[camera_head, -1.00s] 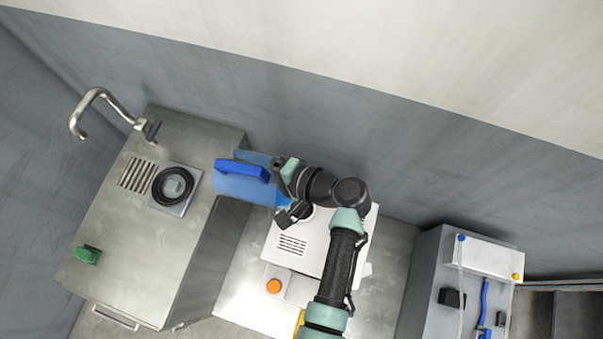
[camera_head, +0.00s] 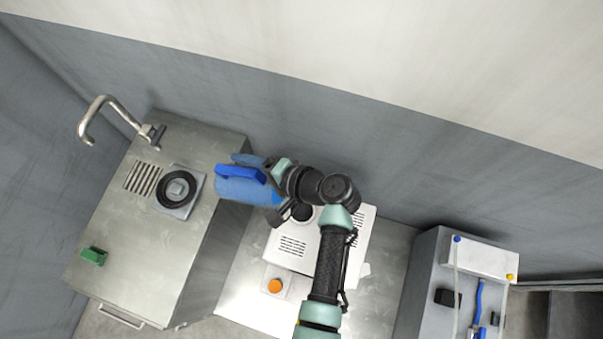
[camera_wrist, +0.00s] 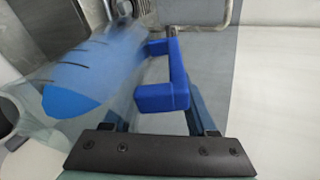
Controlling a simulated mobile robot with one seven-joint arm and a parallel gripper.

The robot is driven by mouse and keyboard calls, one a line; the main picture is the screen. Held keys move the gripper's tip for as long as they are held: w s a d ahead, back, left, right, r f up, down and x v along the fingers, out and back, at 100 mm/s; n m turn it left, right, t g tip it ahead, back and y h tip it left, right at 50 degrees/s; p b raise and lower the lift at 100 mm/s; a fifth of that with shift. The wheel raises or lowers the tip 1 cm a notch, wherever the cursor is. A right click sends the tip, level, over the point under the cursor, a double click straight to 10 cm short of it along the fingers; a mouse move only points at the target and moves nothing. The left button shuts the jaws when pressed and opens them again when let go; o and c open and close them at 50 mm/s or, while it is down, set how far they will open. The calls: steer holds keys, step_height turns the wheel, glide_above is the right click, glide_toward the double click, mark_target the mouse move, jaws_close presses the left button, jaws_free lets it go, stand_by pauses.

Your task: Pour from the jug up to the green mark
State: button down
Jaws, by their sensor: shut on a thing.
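A translucent blue jug (camera_head: 240,189) with a solid blue handle (camera_head: 240,173) is held up between the steel cabinet and the white machine. My gripper (camera_head: 273,166) is at its right side. In the wrist view my gripper (camera_wrist: 158,128) is shut on the jug's blue handle (camera_wrist: 176,82). The clear jug body (camera_wrist: 105,55) shows there with dark scale lines and blue liquid (camera_wrist: 72,98) inside. The jug appears tilted in the wrist view; its exact angle is hard to tell. I cannot make out a green mark on any vessel.
The steel cabinet (camera_head: 135,225) at left carries a black ring fitting (camera_head: 178,188), a slotted vent, a green block (camera_head: 94,256) and a curved tap (camera_head: 98,108). A white machine (camera_head: 295,250) with an orange button (camera_head: 275,286) stands under my arm. A grey unit (camera_head: 425,270) stands at right.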

steer(key=shift+w+a+r+g+h+p, duration=0.15)
steer(key=shift+a+r+h+p, duration=0.15)
steer(key=shift+p, duration=0.55)
steer(key=shift+w+a+r+g+h+p, duration=0.15)
steer(key=shift+h+p, duration=0.25)
steer(key=shift+p, duration=0.4)
steer(key=shift+s+r+p, duration=0.1)
steer(key=shift+r+p, duration=1.35)
steer(key=shift+r, duration=0.05)
steer(key=shift+a, duration=0.1)
steer(key=shift+a+f+h+p, duration=0.2)
steer(key=shift+f+h+p, duration=0.2)
steer(key=shift+h+p, duration=0.3)
steer(key=shift+w+a+f+g+h+p, duration=0.25)
steer(key=shift+f+g+h+p, duration=0.15)
steer(key=shift+f+h+p, duration=0.1)
steer(key=shift+a+f+n+h, duration=0.2)
steer(key=shift+f+n+h, duration=0.1)
steer(key=shift+f+h, duration=0.2)
steer(key=shift+a+g, duration=0.1)
steer(key=shift+g, duration=0.2)
